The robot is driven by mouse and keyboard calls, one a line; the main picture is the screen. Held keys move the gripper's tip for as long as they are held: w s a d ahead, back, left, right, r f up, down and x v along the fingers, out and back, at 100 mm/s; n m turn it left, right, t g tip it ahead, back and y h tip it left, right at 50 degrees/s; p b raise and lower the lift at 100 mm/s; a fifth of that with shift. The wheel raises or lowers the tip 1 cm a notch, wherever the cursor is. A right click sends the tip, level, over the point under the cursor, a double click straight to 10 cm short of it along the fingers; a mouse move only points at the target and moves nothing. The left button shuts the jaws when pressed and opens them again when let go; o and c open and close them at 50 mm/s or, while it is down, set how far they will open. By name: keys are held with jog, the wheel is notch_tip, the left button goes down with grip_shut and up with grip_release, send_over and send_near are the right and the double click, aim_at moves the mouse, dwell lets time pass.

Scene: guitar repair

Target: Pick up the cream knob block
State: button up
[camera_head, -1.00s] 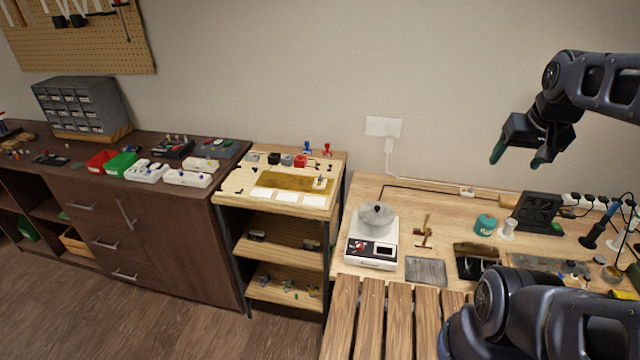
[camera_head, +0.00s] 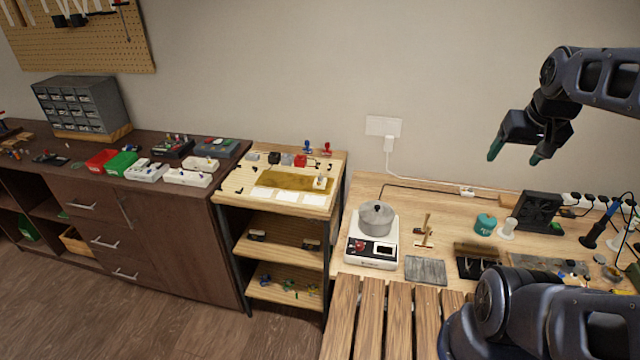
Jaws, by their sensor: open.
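A small cream-white block (camera_head: 319,183) stands near the right end of the olive-brown mat on the light wooden stand. It looks like the cream knob block, but it is too small to make out its knob clearly. My gripper (camera_head: 515,156) hangs at the upper right, in front of the bare wall and above the right workbench. Its two dark green-tipped fingers are apart with nothing between them. It is far to the right of the block and well above the bench.
The wooden stand (camera_head: 229,199) also holds grey, black and red blocks along its back. A scale (camera_head: 371,261) with a metal pot (camera_head: 376,218) stands on the right workbench. A dark counter (camera_head: 70,165) with bins and white boxes lies left.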

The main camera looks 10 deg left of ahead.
jog(key=w+a+n+g, duration=0.1)
jog(key=w+a+n, duration=0.4)
jog(key=w+a, duration=0.55)
jog(key=n+g, duration=0.4)
jog(key=n, duration=0.9)
send_over(320, 181)
notch_tip(320, 181, down, 22)
jog(key=shift+f, duration=5.05)
jog(key=c, duration=1.1)
jog(key=shift+o, duration=0.2)
